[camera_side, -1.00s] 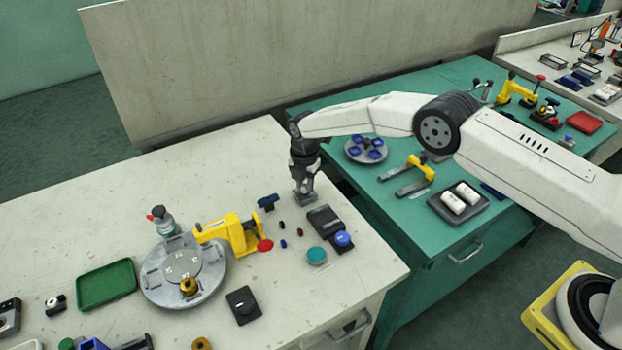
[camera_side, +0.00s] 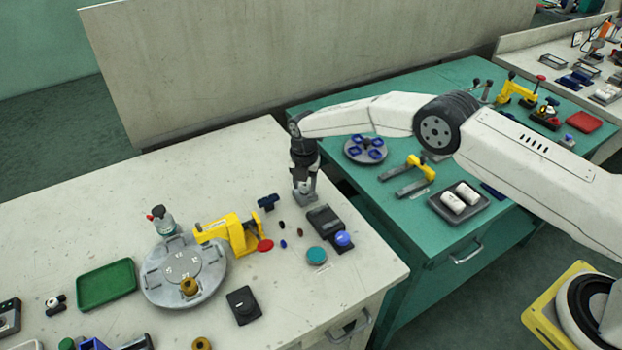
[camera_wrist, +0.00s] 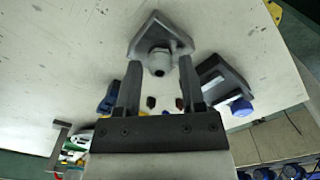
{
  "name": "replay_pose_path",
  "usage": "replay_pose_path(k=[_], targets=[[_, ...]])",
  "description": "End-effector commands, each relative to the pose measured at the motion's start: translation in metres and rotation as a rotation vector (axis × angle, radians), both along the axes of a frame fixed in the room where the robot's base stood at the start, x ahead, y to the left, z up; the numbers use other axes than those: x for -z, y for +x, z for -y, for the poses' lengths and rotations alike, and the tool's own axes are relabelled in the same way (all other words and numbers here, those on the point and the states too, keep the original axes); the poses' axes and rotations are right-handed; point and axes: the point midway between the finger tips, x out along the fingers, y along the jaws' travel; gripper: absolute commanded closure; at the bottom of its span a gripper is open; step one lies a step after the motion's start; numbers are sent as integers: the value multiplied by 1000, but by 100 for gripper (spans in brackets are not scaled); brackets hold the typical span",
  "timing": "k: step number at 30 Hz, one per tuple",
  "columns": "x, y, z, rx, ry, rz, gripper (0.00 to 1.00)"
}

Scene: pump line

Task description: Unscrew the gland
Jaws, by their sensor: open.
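The gland is a light grey, rounded fitting (camera_wrist: 159,63) with a dark opening, seated on a grey angled bracket (camera_wrist: 150,35) in the wrist view. My gripper (camera_wrist: 159,72) is open, with one finger on each side of the gland. I see a gap on both sides, and no clear contact. In the side view my gripper (camera_side: 304,193) points down at the bracket near the far right of the pale bench. There the gland is mostly hidden by the fingers.
A dark box with a blue button (camera_side: 342,239) and a teal disc (camera_side: 316,256) lie nearby. A yellow clamp (camera_side: 232,234) and a round grey plate (camera_side: 160,290) stand to the left. Small dark and blue pieces lie between. Bare bench lies behind.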

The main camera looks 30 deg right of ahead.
Motion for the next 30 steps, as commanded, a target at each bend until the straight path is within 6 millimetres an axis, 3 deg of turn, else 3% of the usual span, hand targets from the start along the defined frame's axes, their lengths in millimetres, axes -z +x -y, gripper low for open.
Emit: replay_pose_path(k=[30], targets=[[-45,0,0,1,0,0,49]])
